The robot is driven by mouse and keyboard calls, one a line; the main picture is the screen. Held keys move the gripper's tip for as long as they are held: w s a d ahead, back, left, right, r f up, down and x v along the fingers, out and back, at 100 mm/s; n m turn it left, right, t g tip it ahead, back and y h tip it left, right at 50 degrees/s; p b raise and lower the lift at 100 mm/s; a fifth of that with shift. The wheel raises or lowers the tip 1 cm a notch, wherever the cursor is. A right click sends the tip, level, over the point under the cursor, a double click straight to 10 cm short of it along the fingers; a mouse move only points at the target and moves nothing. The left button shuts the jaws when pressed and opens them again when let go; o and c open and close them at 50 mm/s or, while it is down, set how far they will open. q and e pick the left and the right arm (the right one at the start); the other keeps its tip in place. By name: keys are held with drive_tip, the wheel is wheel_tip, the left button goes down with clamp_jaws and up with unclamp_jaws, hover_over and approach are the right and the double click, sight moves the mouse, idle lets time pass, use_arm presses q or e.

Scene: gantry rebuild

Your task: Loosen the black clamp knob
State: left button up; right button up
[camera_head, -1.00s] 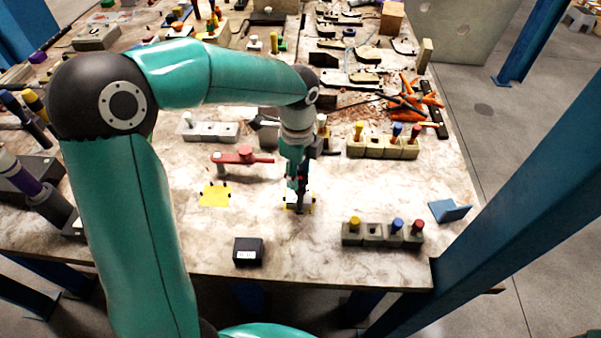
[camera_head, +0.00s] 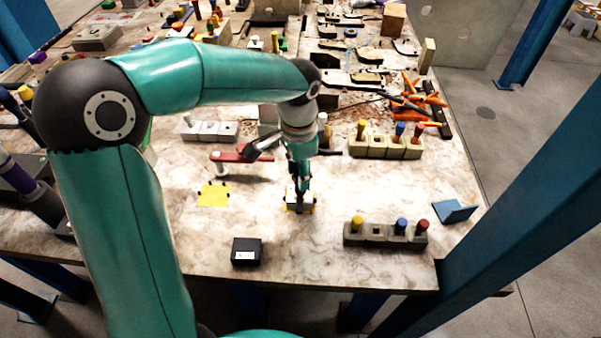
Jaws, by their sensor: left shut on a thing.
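My left gripper (camera_head: 300,205) reaches down from my teal arm to the middle of the stone-topped table. It is shut, its fingers upright at a small fixture with yellow edges (camera_head: 312,208) on the tabletop. The black clamp knob is too small and covered by the dark fingers to make out separately; the fingers appear to be around it. A red clamp bar (camera_head: 228,156) on a pale post stands behind and to the left, partly covered by a dark part of my wrist. My right gripper is not in view.
A yellow pad (camera_head: 214,194) and a black box (camera_head: 247,251) lie left of the gripper. A block with coloured pegs (camera_head: 376,238) stands to the right, another (camera_head: 376,149) behind it. A blue bracket (camera_head: 455,211) lies near the right edge. Bare tabletop surrounds the fixture.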

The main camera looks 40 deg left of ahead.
use_arm(q)
drive_tip(key=n+b, duration=0.1)
drive_tip(key=n, duration=0.3)
drive_tip(key=shift+w+n, duration=0.15)
drive_tip(key=shift+n, duration=0.15)
drive_tip(key=n, duration=0.3)
drive_tip(key=shift+r+n+b, duration=0.1)
drive_tip(key=shift+n+b, duration=0.25)
drive_tip(key=shift+n, duration=0.05)
drive_tip(key=n, duration=0.4)
drive_tip(key=shift+b, duration=0.35)
drive_tip(key=n, duration=0.4)
drive_tip(key=shift+w+d+b, duration=0.1)
drive_tip(key=shift+b, duration=0.2)
drive_tip(key=n+b, duration=0.1)
drive_tip(key=n, duration=0.6)
drive_tip(key=shift+w, duration=0.1)
drive_tip(key=n, duration=0.6)
drive_tip(key=shift+n+b, duration=0.4)
